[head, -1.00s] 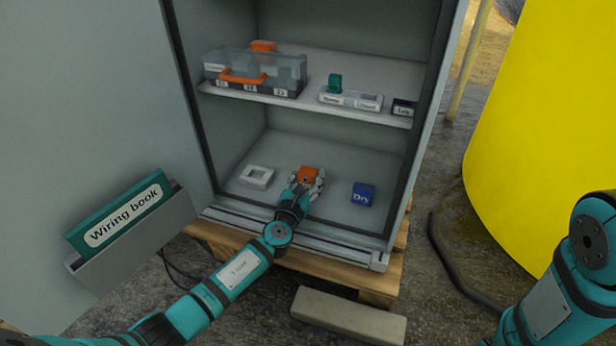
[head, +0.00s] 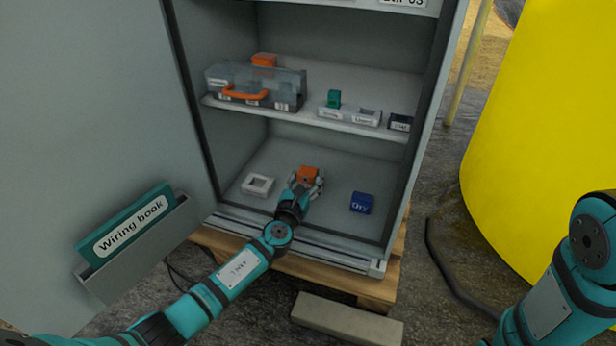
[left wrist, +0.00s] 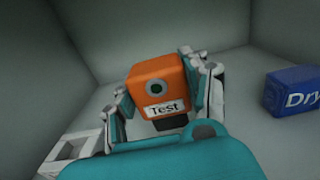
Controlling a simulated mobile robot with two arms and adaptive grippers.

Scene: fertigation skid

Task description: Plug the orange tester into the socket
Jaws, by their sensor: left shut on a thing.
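The orange tester (head: 308,173) is a small cube in the lower bay of the open cabinet. In the left wrist view the tester (left wrist: 160,85) shows a "Test" label and a dark round spot facing me. My left gripper (head: 306,181) is shut on it, with a finger on each side. I cannot tell whether the tester touches the bay floor. A white square frame (head: 248,187) with an opening lies left of it. A labelled grey strip (head: 336,115) with a square opening sits on the shelf above. I cannot tell which is the socket. My right gripper is out of view.
A blue "Dry" block (head: 361,203) stands right of the tester. The shelf (head: 315,119) holds a clear case (head: 285,84) with an orange handle, a teal block (head: 334,98) and a dark labelled block (head: 400,123). Cabinet walls bound both sides.

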